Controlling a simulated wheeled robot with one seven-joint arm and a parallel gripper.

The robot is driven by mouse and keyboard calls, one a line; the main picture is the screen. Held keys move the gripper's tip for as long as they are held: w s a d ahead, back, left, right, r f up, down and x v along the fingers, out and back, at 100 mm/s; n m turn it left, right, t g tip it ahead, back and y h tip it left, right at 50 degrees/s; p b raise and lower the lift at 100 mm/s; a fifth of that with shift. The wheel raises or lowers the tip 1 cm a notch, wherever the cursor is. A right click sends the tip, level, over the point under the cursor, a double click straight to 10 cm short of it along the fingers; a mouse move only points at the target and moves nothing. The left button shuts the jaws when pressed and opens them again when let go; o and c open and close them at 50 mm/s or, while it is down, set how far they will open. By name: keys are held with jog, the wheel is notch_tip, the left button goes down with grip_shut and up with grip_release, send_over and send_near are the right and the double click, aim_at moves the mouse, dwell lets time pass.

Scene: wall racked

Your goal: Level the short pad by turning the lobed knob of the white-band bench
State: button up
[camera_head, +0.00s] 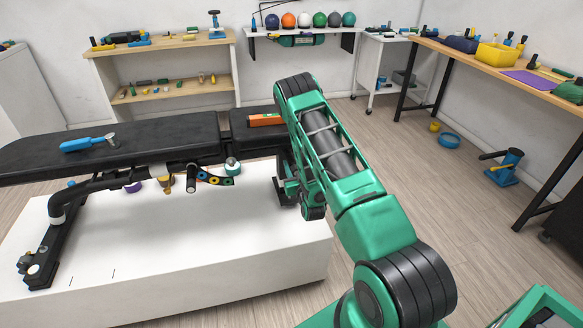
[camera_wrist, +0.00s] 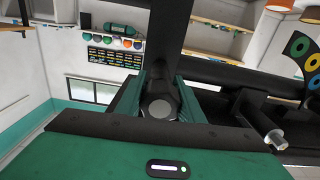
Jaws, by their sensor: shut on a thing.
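The bench has a long black pad (camera_head: 150,132) at left and a short black pad (camera_head: 245,138) at right. Any tilt of the short pad is too small to tell. An orange level (camera_head: 266,119) lies on the short pad; its bubble cannot be read. My gripper (camera_wrist: 160,92) is beside the frame near the short pad's right end, mostly hidden by my arm in the head view. In the wrist view its two green fingers are shut on a dark knob (camera_wrist: 160,108) with a pale round face. The knob's lobes are mostly hidden.
A blue-handled tool (camera_head: 90,143) lies on the long pad. The bench stands on a white platform (camera_head: 180,245). Shelves (camera_head: 165,45) line the back wall and a workbench (camera_head: 490,68) stands at right. The floor at right holds a blue ring (camera_head: 449,140).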

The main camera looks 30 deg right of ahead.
jog(key=n, duration=0.4)
jog(key=shift+a+n, duration=0.15)
jog(key=shift+n, duration=0.25)
jog(key=shift+f, duration=0.1)
jog(key=o, duration=1)
jog(key=shift+o, duration=0.2)
jog(key=shift+s, duration=0.1)
jog(key=v, duration=1)
jog(key=shift+s, duration=0.3)
jog(key=shift+a, duration=0.1)
